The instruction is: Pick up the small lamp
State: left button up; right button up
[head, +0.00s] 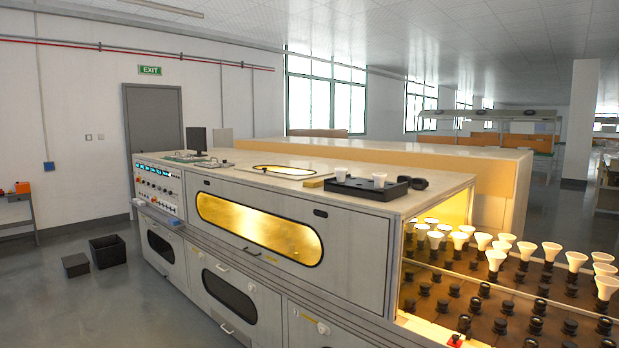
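Several white cone-shaped lamps (551,250) stand on dark sockets on a lit rack at the right. Some look smaller than others, but I cannot tell which one is the small lamp. Two more white lamps sit at a black tray (365,190) on top of the long machine: one near its middle (379,180) and one at its back left (341,174). Neither of my grippers shows in the head view.
The long grey machine (290,208) fills the middle, with a lit oval window. A black round object (418,183) lies beside the tray. Several rack sockets (480,290) are empty. Dark bins (107,250) stand on the floor at left, where the floor is otherwise mostly clear.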

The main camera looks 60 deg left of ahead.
aim_at(340, 173)
jog(key=u, duration=1.9)
jog(key=i+j+u, duration=0.45)
jog(key=j, duration=0.15)
jog(key=i+j+u, duration=0.4)
jog(key=j, duration=0.15)
jog(key=i+j+u, duration=0.6)
jog(key=i, duration=0.65)
jog(key=i+j+u, duration=0.15)
jog(key=i, duration=0.7)
